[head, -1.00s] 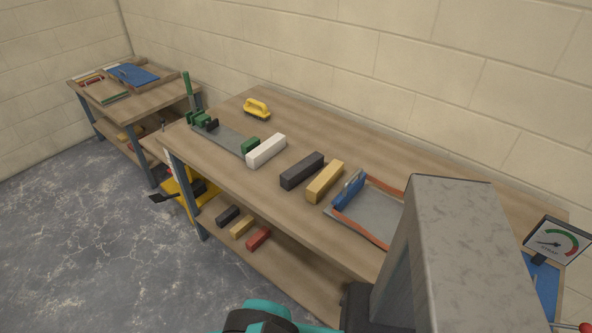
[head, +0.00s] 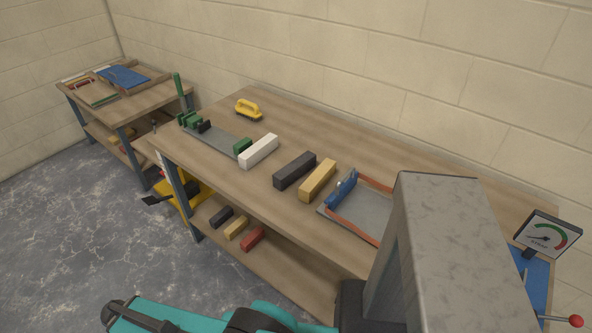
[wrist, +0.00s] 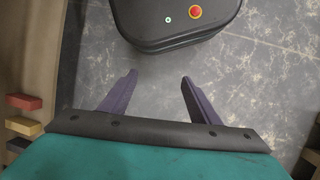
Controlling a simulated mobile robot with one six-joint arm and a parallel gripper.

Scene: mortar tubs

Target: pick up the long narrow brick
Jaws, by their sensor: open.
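Three bricks lie on the bench top in the head view: a white brick (head: 259,151), a dark grey brick (head: 295,170) and a tan brick (head: 318,180). All are long blocks; the white one looks the slimmest, but I cannot tell surely which is the long narrow one. Smaller-looking dark (head: 221,217), tan (head: 236,228) and red (head: 252,238) bricks lie on the shelf below. My gripper (wrist: 159,76) is open and empty in the wrist view, pointing over the floor, apart from all bricks. Its fingers are not visible in the head view.
The white brick's left end is near a grey plate with green clamp parts (head: 190,120). A grey tray with orange edges and a blue end (head: 341,189) lies right of the tan brick. A yellow-handled brush (head: 248,109) stands behind. A gauge (head: 548,236) is at right.

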